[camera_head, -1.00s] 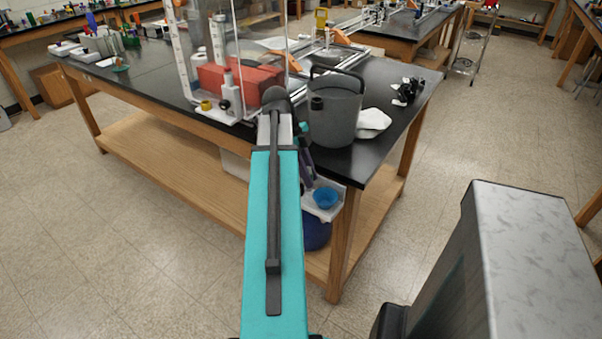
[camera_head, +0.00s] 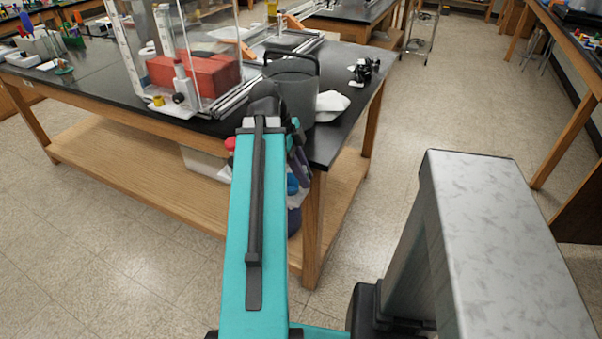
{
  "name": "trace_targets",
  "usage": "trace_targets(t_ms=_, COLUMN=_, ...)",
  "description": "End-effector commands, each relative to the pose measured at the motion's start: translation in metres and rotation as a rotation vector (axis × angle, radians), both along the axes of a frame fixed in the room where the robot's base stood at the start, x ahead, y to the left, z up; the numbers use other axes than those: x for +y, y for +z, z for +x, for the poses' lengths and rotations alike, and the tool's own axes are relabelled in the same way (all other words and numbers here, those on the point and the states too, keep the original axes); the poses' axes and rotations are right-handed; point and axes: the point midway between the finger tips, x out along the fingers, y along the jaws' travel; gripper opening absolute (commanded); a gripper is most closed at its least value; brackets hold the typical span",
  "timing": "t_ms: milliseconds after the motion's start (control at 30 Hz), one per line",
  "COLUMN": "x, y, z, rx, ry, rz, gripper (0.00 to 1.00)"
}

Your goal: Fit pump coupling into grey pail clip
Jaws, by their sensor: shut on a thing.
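The grey pail (camera_head: 292,84) stands near the right end of the black-topped bench, with its handle raised. My teal forearm and its dark elbow or wrist joint cover the pail's lower left side. I cannot make out the clip on the pail. Dark parts of my wrist show just right of the arm, below the pail and in front of the bench edge. My gripper's jaws are hidden behind the arm, and I cannot see the pump coupling.
The black bench (camera_head: 100,92) also holds a clear tank with a red block (camera_head: 195,70), a white crumpled cloth (camera_head: 331,105) and small black parts (camera_head: 364,71). The floor right of the bench is clear.

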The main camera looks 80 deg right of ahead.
Motion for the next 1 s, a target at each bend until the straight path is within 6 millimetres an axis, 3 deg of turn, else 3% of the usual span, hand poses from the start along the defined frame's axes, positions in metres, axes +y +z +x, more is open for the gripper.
trace_targets(t_ms=567, x=0.001, y=0.000, z=0.000, rx=0.000, ry=0.017, rz=0.000, gripper=0.00)
trace_targets(t_ms=867, x=0.001, y=0.001, z=0.001, rx=0.000, ry=0.199, rz=-0.002, gripper=0.00)
trace_targets(t_ms=1000, x=-0.008, y=0.021, z=0.006, rx=0.000, ry=0.333, rz=-0.002, gripper=0.00)
